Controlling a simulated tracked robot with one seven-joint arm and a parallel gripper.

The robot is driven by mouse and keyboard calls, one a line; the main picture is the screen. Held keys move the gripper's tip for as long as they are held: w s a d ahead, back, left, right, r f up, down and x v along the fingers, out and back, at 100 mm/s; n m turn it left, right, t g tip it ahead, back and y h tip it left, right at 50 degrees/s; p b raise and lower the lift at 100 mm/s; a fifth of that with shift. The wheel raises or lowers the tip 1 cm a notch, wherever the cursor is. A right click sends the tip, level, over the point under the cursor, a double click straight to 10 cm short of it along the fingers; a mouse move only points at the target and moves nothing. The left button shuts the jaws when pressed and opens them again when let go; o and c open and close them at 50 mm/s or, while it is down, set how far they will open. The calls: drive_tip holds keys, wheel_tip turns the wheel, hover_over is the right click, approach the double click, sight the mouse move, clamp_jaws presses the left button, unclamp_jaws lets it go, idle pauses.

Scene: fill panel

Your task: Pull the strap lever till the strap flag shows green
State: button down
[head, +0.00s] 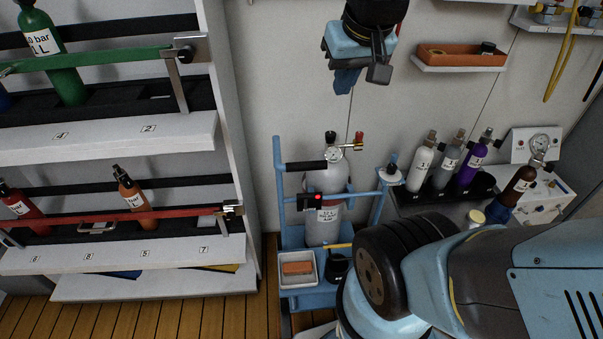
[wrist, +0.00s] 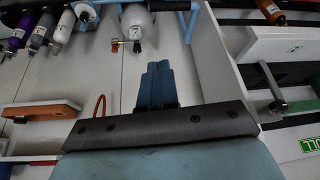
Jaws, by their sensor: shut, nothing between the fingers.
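The blue cart (head: 281,210) holds a grey cylinder (head: 326,226) upright, with a gauge and valve on top. A small black box (head: 308,203) in front of the cylinder shows a red spot (head: 318,197), which looks like the strap flag; no green shows on it. I cannot pick out the strap lever for certain; a black-sleeved bar (head: 305,166) crosses beside the cylinder's top. My gripper (head: 344,90) is above the cart, apart from everything, its blue fingers together and empty. In the wrist view the closed fingers (wrist: 158,82) point toward the cylinder top (wrist: 136,20).
A shelf rack (head: 235,150) with a green bar (head: 100,58) and a red bar (head: 110,218) stands at left. An orange tray (head: 462,58) is on the wall at upper right. Several bottles (head: 445,160) stand at right. The wall between gripper and cart is clear.

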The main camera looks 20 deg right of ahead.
drive_tip(key=w+f+g, duration=0.2)
drive_tip(key=w+f, duration=0.3)
drive_tip(key=w, duration=0.4)
drive_tip(key=m+g, duration=0.1)
drive_tip(key=g, duration=0.1)
hover_over(306, 203)
wheel_tip(306, 203, down, 8)
drive_tip(key=w+f+g, duration=0.1)
drive_tip(key=w+f, duration=0.2)
drive_tip(key=f, duration=0.7)
drive_tip(key=w+d+f+m+g, duration=0.1)
drive_tip(key=w+f, duration=0.3)
drive_tip(key=f, duration=0.6)
drive_tip(key=shift+d+f+g, duration=0.15)
drive_tip(key=shift+f+g, duration=0.05)
drive_tip(key=shift+g, duration=0.4)
drive_tip(key=shift+w+f, duration=0.1)
drive_tip(key=s+f, duration=0.1)
drive_tip(key=f, duration=0.2)
drive_tip(key=s+f, duration=0.1)
drive_tip(key=f, duration=0.3)
drive_tip(key=s+f, duration=0.2)
drive_tip(key=f, duration=0.2)
drive_tip(key=shift+a, duration=0.35)
drive_tip(key=shift+s+a+f, duration=0.15)
drive_tip(key=shift+s+f, duration=0.25)
drive_tip(key=shift+s, duration=0.2)
